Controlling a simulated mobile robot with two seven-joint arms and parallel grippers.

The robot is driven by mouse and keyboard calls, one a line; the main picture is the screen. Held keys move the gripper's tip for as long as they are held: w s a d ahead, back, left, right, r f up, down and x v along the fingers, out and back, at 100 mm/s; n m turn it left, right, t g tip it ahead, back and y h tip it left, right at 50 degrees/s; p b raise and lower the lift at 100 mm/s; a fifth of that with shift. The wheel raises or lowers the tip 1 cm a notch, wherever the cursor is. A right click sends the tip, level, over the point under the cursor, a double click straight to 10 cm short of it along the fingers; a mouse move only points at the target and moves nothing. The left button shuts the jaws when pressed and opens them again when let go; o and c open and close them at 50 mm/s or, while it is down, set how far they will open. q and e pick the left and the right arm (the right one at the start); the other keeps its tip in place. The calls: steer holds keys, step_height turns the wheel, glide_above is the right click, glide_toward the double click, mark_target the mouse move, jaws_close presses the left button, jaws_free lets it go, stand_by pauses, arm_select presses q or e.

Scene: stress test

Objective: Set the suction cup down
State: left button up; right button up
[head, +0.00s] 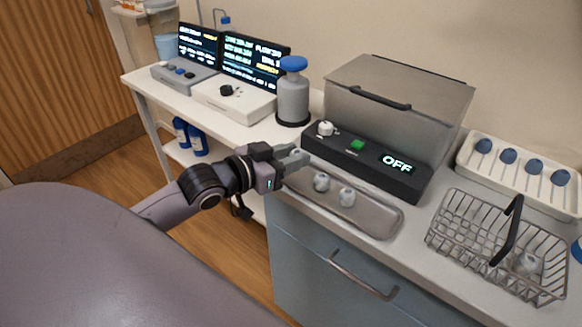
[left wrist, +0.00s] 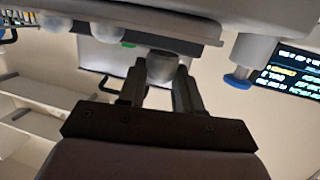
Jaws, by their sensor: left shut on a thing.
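My left gripper (head: 292,159) is at the left end of a shallow metal tray (head: 384,224). In the left wrist view, its two fingers (left wrist: 160,92) are closed on a grey suction cup (left wrist: 162,68). In the head view the fingers mostly hide this cup. I cannot tell whether it touches the tray. Two other pale suction cups, one (head: 321,181) nearer the gripper and one (head: 347,197) further right, sit in the tray. A wire basket (head: 470,228) with a black handle stands to the right and holds another pale cup (head: 528,263). My right gripper is not in view.
Behind the tray stands a grey lidded machine (head: 395,95) with a display reading OFF. A grey bottle with a blue top (head: 293,100) stands left of it. A white rack (head: 470,158) of blue-ended pieces is at the right. The tray's right half is bare.

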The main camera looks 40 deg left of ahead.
arm_select(q)
steer(key=shift+f+p, duration=0.35)
steer(key=shift+f, duration=1.05)
steer(key=shift+f, duration=0.15)
steer(key=o, duration=1)
